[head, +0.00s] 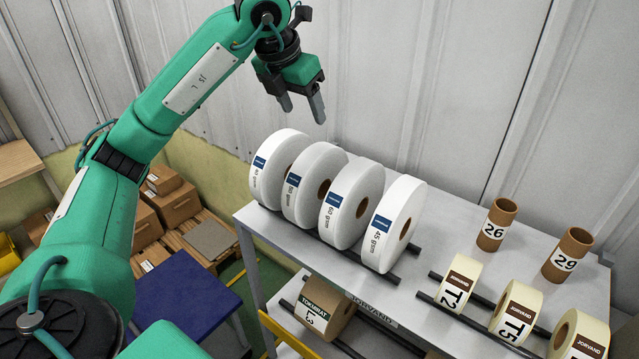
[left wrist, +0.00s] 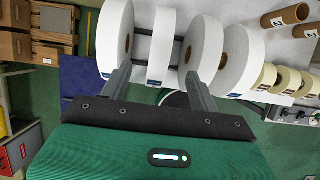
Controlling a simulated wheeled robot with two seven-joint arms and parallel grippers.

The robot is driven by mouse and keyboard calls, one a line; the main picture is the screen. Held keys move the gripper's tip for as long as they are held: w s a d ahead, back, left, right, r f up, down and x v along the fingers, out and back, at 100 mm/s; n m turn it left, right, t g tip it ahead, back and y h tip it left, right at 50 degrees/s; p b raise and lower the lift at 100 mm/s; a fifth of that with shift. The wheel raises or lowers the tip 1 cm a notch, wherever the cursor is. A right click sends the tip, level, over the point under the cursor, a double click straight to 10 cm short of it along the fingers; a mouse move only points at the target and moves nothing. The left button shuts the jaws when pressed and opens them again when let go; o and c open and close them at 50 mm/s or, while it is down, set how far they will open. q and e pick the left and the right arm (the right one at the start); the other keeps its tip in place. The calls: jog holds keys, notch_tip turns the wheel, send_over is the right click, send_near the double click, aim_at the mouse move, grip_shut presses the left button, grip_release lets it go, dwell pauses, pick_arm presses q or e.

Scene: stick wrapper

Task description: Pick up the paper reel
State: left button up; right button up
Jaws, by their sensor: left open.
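Several white paper reels stand upright in a row on the rack's top shelf in the head view: the leftmost reel (head: 276,167), a second reel (head: 314,186), a third reel (head: 352,203) and the rightmost reel (head: 394,224). Blue labels and gsm figures show on their rims. My left gripper (head: 304,108) is open and empty, above and behind the row, apart from the reels. In the left wrist view, its fingers (left wrist: 153,92) point toward the reels, with a reel (left wrist: 162,48) beyond the gap. My right gripper is not in view.
The grey shelf (head: 450,215) also bears cream rolls (head: 458,283) and brown tubes (head: 497,225). A brown roll (head: 325,307) lies on the lower shelf. Cardboard boxes (head: 172,200) and a blue surface (head: 183,300) are at left. A corrugated wall (head: 400,90) stands behind.

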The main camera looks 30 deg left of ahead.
aim_at(317, 149)
pick_arm(q)
jog(key=p+x, duration=0.1)
jog(key=x, duration=0.6)
jog(key=shift+f, duration=0.2)
jog(key=shift+w+d+f+p, duration=0.1)
jog(key=shift+w+f+p, duration=0.05)
jog(key=shift+f+p, duration=0.3)
jog(key=p+x, duration=0.2)
jog(key=x, duration=0.1)
jog(key=shift+f, duration=0.45)
jog(key=shift+w+f, duration=0.1)
jog(key=shift+f, duration=0.2)
jog(key=shift+d, duration=0.1)
grip_shut()
jog(key=shift+r, duration=0.15)
